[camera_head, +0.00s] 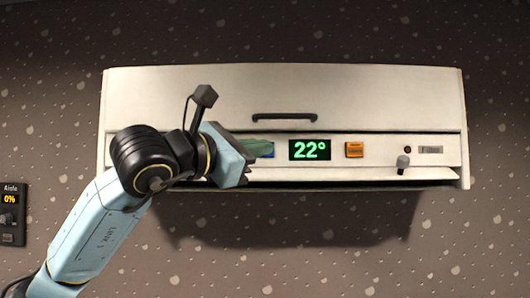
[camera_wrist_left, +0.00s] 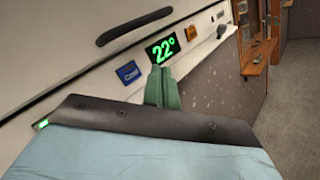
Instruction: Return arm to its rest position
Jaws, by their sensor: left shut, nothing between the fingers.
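My left arm (camera_head: 100,225) comes in from the lower left in the head view. My left gripper (camera_head: 262,148) is raised in front of a white wall unit, with its green fingers over part of a blue button (camera_head: 270,154). In the left wrist view the fingers of my left gripper (camera_wrist_left: 161,82) are shut together with nothing between them. There the blue button, marked Cool (camera_wrist_left: 128,73), shows clear to the left of the fingers. I cannot tell whether the fingertips touch the panel. My right gripper is not in view.
The white wall unit (camera_head: 180,95) has a dark handle (camera_head: 284,117), a green 22° display (camera_head: 310,150), an orange button (camera_head: 354,150) and a grey knob (camera_head: 402,161). A dark Aisle panel reading 0% (camera_head: 11,228) is on the wall at left. Wooden furniture (camera_wrist_left: 252,40) stands right in the wrist view.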

